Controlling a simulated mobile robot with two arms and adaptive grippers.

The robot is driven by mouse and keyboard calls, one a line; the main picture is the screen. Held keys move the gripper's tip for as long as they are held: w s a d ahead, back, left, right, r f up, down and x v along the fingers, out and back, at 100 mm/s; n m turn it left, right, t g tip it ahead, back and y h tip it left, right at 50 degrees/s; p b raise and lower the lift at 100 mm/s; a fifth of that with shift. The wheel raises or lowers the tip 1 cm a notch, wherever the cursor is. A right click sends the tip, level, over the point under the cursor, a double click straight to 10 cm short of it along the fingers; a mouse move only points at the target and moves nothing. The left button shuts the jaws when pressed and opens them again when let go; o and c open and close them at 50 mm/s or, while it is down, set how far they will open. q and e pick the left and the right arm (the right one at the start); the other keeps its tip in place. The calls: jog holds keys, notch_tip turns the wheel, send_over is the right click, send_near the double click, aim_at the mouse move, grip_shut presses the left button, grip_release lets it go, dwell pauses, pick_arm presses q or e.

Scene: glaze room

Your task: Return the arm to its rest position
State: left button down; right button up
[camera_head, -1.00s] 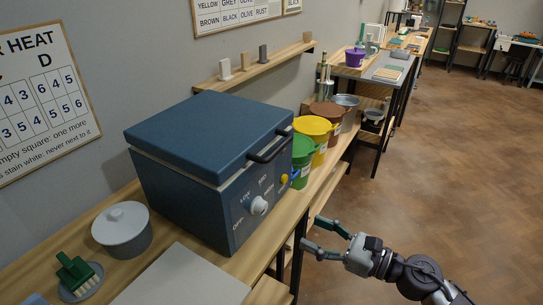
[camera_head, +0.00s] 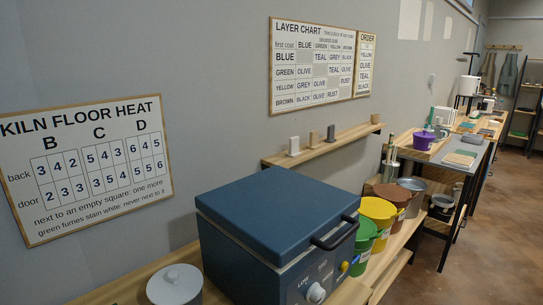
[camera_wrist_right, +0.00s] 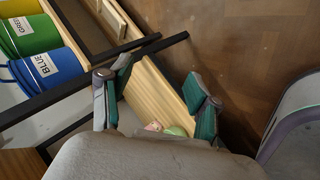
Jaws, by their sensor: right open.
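My right gripper (camera_wrist_right: 158,100) shows in the right wrist view. Its two green-padded fingers are spread apart with nothing held between them. Beyond the fingers is a light wooden shelf board (camera_wrist_right: 158,85) with dark metal bars beside it. A small pinkish thing and a pale green thing (camera_wrist_right: 176,130) show low between the fingers; I cannot tell what they are. In the head view neither arm nor gripper is visible.
The blue kiln (camera_head: 275,215) stands on the wooden bench, with a grey lidded pot (camera_head: 175,287) to its left. Green (camera_head: 364,243), yellow (camera_head: 378,218) and brown (camera_head: 392,196) buckets stand right of it. A blue-labelled bucket (camera_wrist_right: 45,72) is near my right gripper. Open floor (camera_head: 490,210) lies right.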

jog(key=s+a+f+m+g, duration=0.2)
jog(key=s+a+f+m, duration=0.1)
jog(key=s, duration=0.5)
jog(key=s+a+f+m+g, duration=0.3)
jog(key=s+f, duration=0.3)
jog(key=s, duration=0.3)
jog(key=s+a+f+m+g, duration=0.2)
jog(key=s+a+f+m, duration=0.1)
jog(key=s, duration=0.5)
jog(key=shift+s+f+m+g, duration=0.4)
jog(key=shift+f+m, duration=0.3)
jog(key=shift+f, duration=0.05)
